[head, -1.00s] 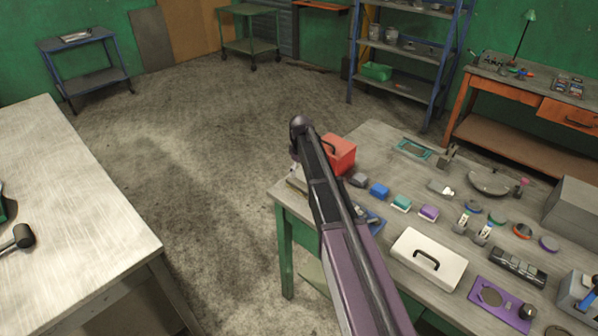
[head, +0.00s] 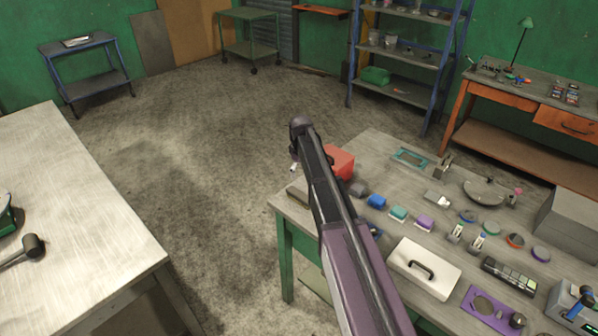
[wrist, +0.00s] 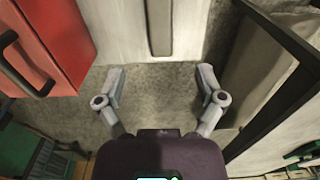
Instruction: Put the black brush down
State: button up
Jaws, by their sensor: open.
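My gripper (wrist: 162,82) is open in the wrist view, its two grey fingers spread apart. I see nothing gripped between them. A pale surface with a grey strip (wrist: 160,28) lies past the fingertips. I cannot make out the black brush for certain in either view. In the head view my arm hides part of the workbench (head: 385,150), and only a small bit of my gripper (head: 294,166) shows beside the bench's left corner. A brownish-grey block (head: 298,194) lies at that corner.
A red box (head: 341,160) stands near my arm; a red box with a dark handle (wrist: 45,45) also shows in the wrist view. A white case (head: 424,268), small coloured blocks and discs crowd the bench. Another table (head: 80,200) is at left, with open floor between.

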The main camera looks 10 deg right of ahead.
dwell(0.5)
jog(key=s+m, duration=0.7)
jog(key=s, duration=2.2)
jog(key=shift+a, duration=0.3)
jog(key=shift+w, duration=0.1)
jog(key=shift+o, duration=0.4)
jog(key=n, duration=0.7)
send_over(299, 193)
jog(key=shift+d+r, duration=0.1)
jog(key=shift+r, duration=0.05)
jog(key=shift+f, duration=0.2)
notch_tip(299, 193, down, 8)
jog(key=b, duration=0.8)
jog(key=shift+f, duration=0.15)
